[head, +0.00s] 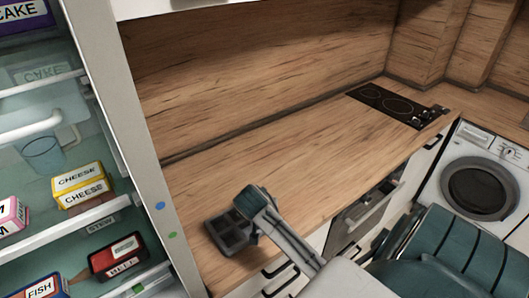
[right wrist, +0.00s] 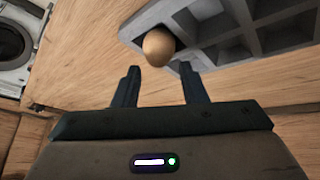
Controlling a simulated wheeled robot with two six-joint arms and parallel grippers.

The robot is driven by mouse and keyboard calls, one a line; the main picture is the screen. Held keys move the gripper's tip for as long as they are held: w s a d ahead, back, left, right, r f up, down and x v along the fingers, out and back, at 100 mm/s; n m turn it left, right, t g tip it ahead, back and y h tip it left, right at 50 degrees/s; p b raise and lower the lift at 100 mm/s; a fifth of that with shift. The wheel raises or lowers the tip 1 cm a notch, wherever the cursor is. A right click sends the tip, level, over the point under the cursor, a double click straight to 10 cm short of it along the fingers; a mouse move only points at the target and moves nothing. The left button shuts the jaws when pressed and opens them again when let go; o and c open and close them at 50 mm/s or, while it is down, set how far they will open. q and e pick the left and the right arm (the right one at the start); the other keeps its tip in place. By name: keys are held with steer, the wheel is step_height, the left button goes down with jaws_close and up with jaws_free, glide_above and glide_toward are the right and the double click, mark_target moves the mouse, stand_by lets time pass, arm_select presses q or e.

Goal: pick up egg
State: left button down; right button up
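A brown egg (right wrist: 158,46) shows in the right wrist view, at a corner cell of a grey compartment tray (right wrist: 238,57). The tray also shows in the head view (head: 224,236), on the wooden counter near its left front end. My right gripper (right wrist: 160,68) is open, its two dark fingers apart and empty. The egg appears just beyond the fingertips, in line with the gap between them. In the head view my right gripper (head: 254,203) is over the tray's right side and the egg cannot be seen. My left gripper is not in view.
An open fridge (head: 135,130) stands left of the counter, with cheese boxes (head: 80,184) and other packages on its shelves. A black hob (head: 398,106) is at the counter's far right. The middle of the counter (head: 270,145) is clear. A washing machine (head: 482,185) stands at right.

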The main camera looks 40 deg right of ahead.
steer(key=shift+p+x, duration=0.7)
steer(key=shift+x, duration=1.3)
steer(key=shift+a+f, duration=0.1)
steer(key=shift+c, duration=0.4)
steer(key=shift+s, duration=0.1)
steer(key=c, duration=0.5)
